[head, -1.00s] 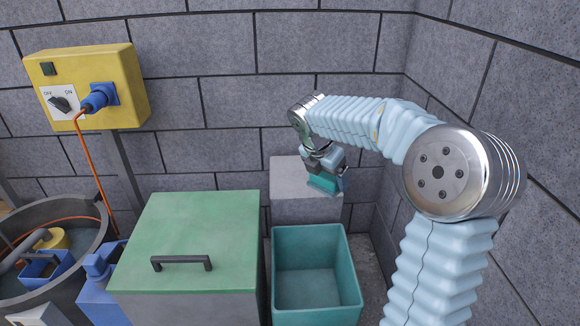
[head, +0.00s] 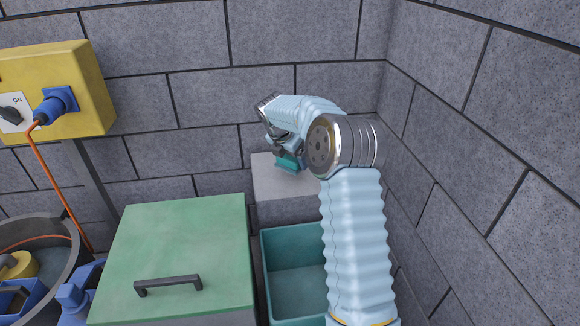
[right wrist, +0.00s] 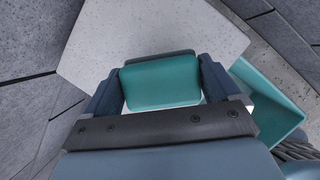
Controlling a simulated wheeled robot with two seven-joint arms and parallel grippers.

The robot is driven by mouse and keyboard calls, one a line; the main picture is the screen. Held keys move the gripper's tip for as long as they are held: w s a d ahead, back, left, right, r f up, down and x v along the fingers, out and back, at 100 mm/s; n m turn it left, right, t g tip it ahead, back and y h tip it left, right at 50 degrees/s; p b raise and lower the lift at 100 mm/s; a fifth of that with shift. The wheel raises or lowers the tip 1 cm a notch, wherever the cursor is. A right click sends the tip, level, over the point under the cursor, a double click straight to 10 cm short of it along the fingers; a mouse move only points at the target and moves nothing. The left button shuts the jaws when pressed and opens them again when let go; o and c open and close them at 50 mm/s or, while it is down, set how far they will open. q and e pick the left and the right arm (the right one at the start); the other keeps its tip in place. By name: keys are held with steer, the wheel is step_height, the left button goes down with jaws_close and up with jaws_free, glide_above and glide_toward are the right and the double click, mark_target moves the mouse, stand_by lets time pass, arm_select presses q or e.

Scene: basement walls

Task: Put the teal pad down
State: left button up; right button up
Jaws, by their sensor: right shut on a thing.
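The teal pad (head: 288,163) is held by my right gripper (head: 290,153) over the pale grey block (head: 282,205) by the back wall. In the right wrist view the pad (right wrist: 162,82) is a rounded slab with a darker back edge, gripped between the two blue-grey fingers of my right gripper (right wrist: 163,85). The block's speckled pale top (right wrist: 150,32) shows behind and beside the pad. I cannot tell whether the pad touches it. My left gripper is not in view.
A teal open bin (head: 290,270) stands in front of the block, partly hidden by my right arm. A green-lidded box (head: 180,240) with a dark handle is to its left. Farther left are a dark tub (head: 75,250) and a yellow switch box (head: 85,90). Walls close the corner.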

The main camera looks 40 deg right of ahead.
mark_target(290, 167)
steer(key=shift+w+d+f, duration=0.2)
steer(key=shift+w+f, duration=0.15)
steer(key=shift+f, duration=0.2)
step_height(290, 167, down, 3)
steer(key=shift+w+f, duration=0.1)
steer(key=shift+f, duration=0.05)
steer(key=o, duration=0.7)
steer(key=shift+f, duration=0.1)
steer(key=shift+c, duration=0.2)
steer(key=v, duration=1.2)
steer(key=shift+p, duration=0.4)
